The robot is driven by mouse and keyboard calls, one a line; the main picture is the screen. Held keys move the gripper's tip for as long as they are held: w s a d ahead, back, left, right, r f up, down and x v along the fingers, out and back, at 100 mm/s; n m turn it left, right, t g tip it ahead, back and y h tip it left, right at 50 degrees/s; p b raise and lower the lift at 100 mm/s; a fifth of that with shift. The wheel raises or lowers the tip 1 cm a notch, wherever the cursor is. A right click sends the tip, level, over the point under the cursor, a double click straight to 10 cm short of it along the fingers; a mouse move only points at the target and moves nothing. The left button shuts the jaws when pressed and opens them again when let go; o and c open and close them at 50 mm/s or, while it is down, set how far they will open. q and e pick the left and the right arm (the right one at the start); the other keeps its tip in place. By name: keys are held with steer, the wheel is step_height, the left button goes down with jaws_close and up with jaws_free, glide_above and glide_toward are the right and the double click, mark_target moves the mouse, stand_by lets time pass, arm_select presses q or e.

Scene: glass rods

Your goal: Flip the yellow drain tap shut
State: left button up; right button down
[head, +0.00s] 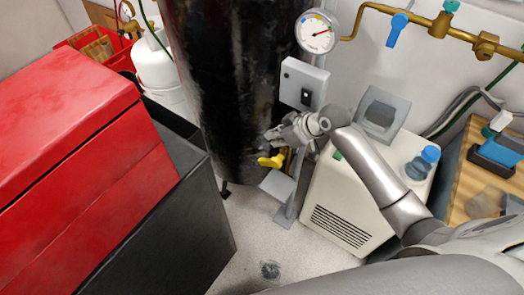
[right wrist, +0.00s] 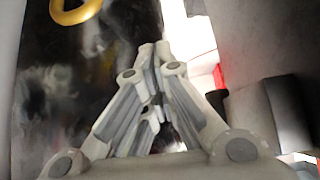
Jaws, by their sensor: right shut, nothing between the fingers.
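The yellow drain tap (head: 272,161) is low on the front of the black tank (head: 232,80) in the head view. Its yellow handle points left, and its right end is partly hidden near my gripper. My right gripper (head: 272,134) is just above the tap, close to the tank wall. In the right wrist view the right gripper (right wrist: 153,55) has its fingers together with nothing between them. A yellow ring-shaped part (right wrist: 76,12) shows at the top left there, against the black tank; I cannot tell whether it belongs to the tap. My left gripper is not in view.
A grey box (head: 303,84) and a pressure gauge (head: 316,32) are above the gripper. A cream machine (head: 345,205) stands close on the right. A red and black cabinet (head: 75,150) is on the left. The floor (head: 245,240) between is clear around a small drain.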

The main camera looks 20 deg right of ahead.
glide_above(263, 160)
steer(key=f, duration=1)
steer(key=shift+w+a, duration=0.15)
steer(key=shift+w, duration=0.2)
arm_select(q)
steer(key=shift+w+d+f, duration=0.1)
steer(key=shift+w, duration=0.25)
arm_select(e)
steer(key=shift+s+d+f, duration=0.2)
steer(key=shift+s+f, duration=0.05)
steer(key=shift+f, duration=0.3)
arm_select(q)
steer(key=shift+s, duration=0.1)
arm_select(e)
steer(key=shift+r, duration=0.1)
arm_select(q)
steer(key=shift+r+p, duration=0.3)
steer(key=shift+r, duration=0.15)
arm_select(e)
steer(key=shift+g, duration=0.3)
